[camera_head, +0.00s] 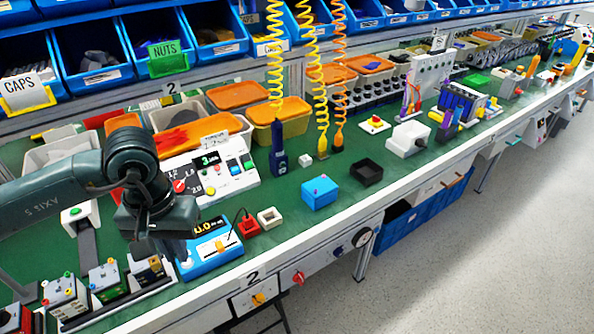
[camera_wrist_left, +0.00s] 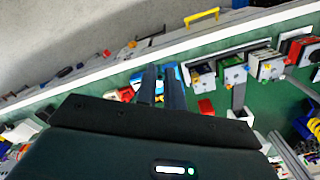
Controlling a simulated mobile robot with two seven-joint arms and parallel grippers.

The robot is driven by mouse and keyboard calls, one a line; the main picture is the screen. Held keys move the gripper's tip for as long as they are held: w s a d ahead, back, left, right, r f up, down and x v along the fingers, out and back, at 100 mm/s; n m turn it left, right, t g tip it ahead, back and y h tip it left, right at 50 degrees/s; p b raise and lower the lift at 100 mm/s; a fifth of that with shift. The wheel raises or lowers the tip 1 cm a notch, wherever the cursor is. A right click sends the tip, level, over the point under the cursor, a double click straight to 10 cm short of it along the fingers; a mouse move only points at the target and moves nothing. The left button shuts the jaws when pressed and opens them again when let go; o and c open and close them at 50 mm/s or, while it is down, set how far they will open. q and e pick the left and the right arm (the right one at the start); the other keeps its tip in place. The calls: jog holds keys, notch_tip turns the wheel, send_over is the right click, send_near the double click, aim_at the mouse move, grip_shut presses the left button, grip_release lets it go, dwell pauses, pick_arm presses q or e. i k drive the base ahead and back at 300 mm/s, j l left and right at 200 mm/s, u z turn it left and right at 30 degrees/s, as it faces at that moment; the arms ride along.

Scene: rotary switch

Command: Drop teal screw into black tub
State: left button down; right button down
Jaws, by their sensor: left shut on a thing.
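The black tub (camera_head: 366,172) is a small open square box on the green bench, right of a blue box. I cannot make out the teal screw in either view. My left gripper (camera_head: 172,252) points down at the left side of the blue unit with a display (camera_head: 212,247). The tub lies well off to its right and farther back. In the left wrist view the two dark fingers (camera_wrist_left: 161,85) are close together. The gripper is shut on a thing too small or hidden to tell. My right gripper is not in view.
A blue box (camera_head: 320,192), a small white open box (camera_head: 270,217) and a red block (camera_head: 248,226) stand between my gripper and the tub. Coiled cords hang above the bench, holding a blue tool (camera_head: 278,150) and a yellow tool (camera_head: 322,146). Bare green bench surrounds the tub.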

aim_at(366, 176)
jog(key=i+l+z, duration=0.3)
jog(key=i+l, duration=0.4)
jog(key=i+l+z, duration=0.3)
jog(key=i+l, duration=0.45)
